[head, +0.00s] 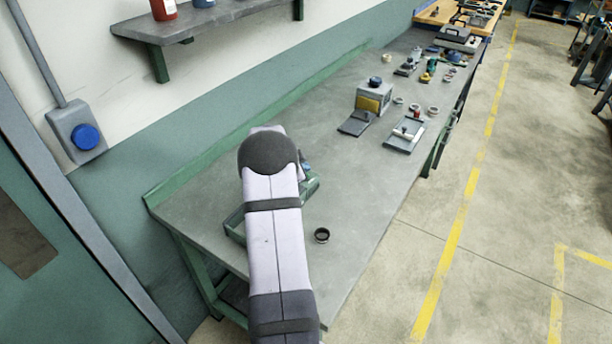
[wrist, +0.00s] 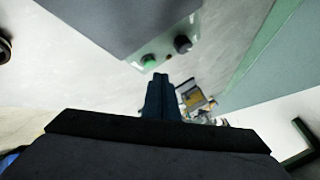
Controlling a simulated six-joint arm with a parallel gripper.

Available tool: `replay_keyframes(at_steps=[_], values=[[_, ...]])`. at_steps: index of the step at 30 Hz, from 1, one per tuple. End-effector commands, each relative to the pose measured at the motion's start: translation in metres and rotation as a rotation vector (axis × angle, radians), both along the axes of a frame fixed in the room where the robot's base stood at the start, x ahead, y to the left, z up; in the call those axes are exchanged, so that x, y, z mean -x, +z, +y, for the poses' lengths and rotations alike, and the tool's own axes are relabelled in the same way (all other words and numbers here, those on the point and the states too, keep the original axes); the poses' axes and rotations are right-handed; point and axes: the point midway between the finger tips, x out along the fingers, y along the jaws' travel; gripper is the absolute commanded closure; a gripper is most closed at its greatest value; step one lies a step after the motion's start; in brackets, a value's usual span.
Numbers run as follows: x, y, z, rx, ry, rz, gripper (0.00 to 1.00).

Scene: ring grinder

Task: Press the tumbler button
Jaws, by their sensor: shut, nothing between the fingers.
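In the wrist view a pale green panel (wrist: 167,50) on a grey machine body (wrist: 125,20) carries a green button (wrist: 149,60) and a dark round knob (wrist: 183,43). My gripper (wrist: 160,78) is shut and empty. Its fingertips appear just below the green button in the picture, and a small gap shows between them. I cannot tell the depth of that gap. In the head view the green-edged machine (head: 311,186) on the bench is mostly hidden behind my arm, and my gripper and the button are hidden too.
A dark ring (head: 321,235) lies on the grey bench (head: 350,190) right of my arm. Farther along stand a box with a yellow front (head: 368,104), a grey tray (head: 404,135) and several small parts. A wall shelf (head: 200,22) hangs above. The bench between ring and box is clear.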

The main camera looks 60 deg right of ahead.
Motion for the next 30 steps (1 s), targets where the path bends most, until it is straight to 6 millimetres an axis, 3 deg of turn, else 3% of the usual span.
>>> replay_keyframes(at_steps=[30], values=[[-0.0001,-0.0085,0.0000,0.000,-0.001,-0.001,1.00]])
